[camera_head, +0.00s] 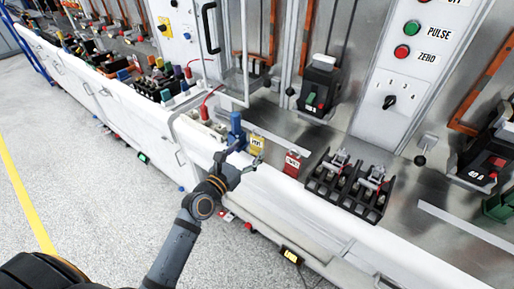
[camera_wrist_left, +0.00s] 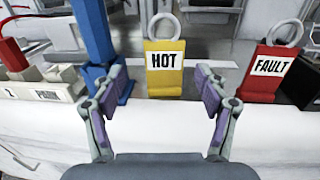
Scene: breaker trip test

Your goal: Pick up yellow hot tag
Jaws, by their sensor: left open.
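The yellow hot tag (camera_wrist_left: 164,75) stands upright on the bench edge in the left wrist view, with a grey ring on top and a white "HOT" label. It also shows in the head view (camera_head: 257,145). My left gripper (camera_wrist_left: 160,95) is open, with its two purple-padded fingers on either side of the tag's line and the tag between and just beyond the fingertips. It does not appear to touch the tag. In the head view the left gripper (camera_head: 240,165) is at the bench front by the tag. My right gripper is not in view.
A blue post (camera_wrist_left: 95,45) stands close left of the left gripper. A red fault tag (camera_wrist_left: 268,72) stands to the right. A black fuse block (camera_head: 350,186) sits further right on the bench. Grey floor (camera_head: 90,200) is open in front.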

